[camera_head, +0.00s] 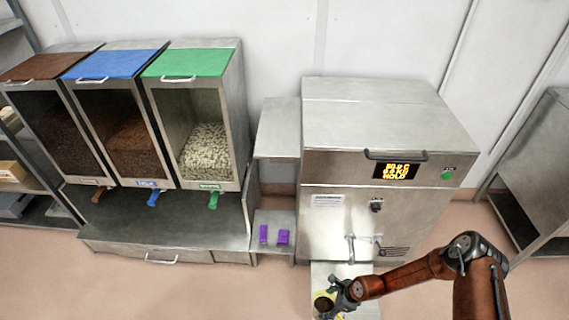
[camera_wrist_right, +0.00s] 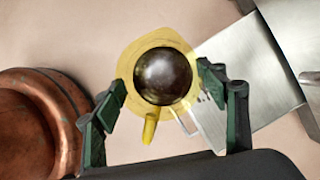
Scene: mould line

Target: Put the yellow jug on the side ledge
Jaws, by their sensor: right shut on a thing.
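The yellow jug (camera_head: 320,296) is at the bottom of the head view, beside the metal shelf under the machine's tap. In the right wrist view the jug (camera_wrist_right: 150,128) is seen from above, with dark brown content filling its round mouth. My right gripper (camera_head: 338,296) is shut on the jug, with a green finger pad on each side in the right wrist view (camera_wrist_right: 160,100). A raised metal ledge (camera_head: 277,128) stands between the bins and the machine. It looks empty. A lower metal ledge (camera_head: 272,220) holds two purple items. My left gripper is out of view.
The steel machine (camera_head: 370,120) with a lit display and a front tap (camera_head: 350,248) stands right of centre. A metal shelf (camera_head: 350,272) juts out below its tap. Three bins with brown, blue and green lids (camera_head: 190,62) stand at left. Open floor (camera_head: 200,292) lies in front.

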